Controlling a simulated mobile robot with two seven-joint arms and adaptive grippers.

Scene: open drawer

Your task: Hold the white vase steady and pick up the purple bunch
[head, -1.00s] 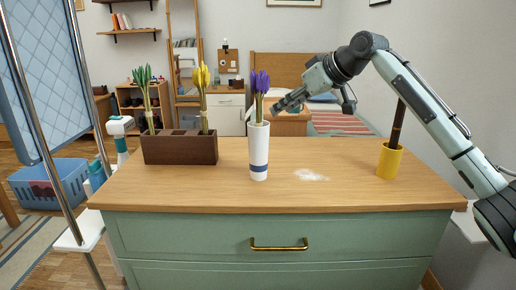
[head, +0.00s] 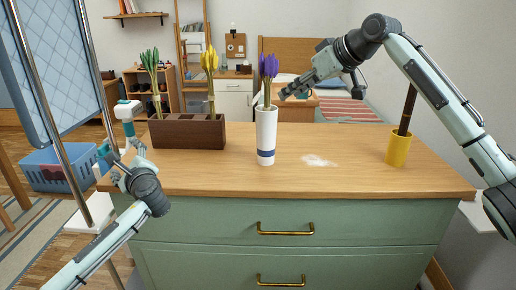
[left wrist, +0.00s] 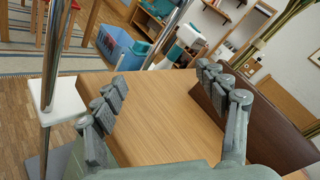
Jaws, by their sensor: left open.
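The white vase (head: 266,138) with a blue band stands upright on the wooden dresser top. The purple bunch (head: 269,68) stands in it, its green stems going into the mouth. My right gripper (head: 286,94) is just right of the bunch, above the vase rim; its fingers are too small to tell open from shut. My left gripper (head: 121,151) is open and empty at the dresser's left edge, well left of the vase. In the left wrist view its spread fingers (left wrist: 160,76) have only bare wood between them. The vase is not in that view.
A brown box (head: 188,134) holding green stems and a yellow bunch (head: 209,63) stands between my left gripper and the vase; it also shows in the left wrist view (left wrist: 262,125). A yellow cup (head: 398,149) with a dark stick stands right. A white patch (head: 318,160) lies right of the vase.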

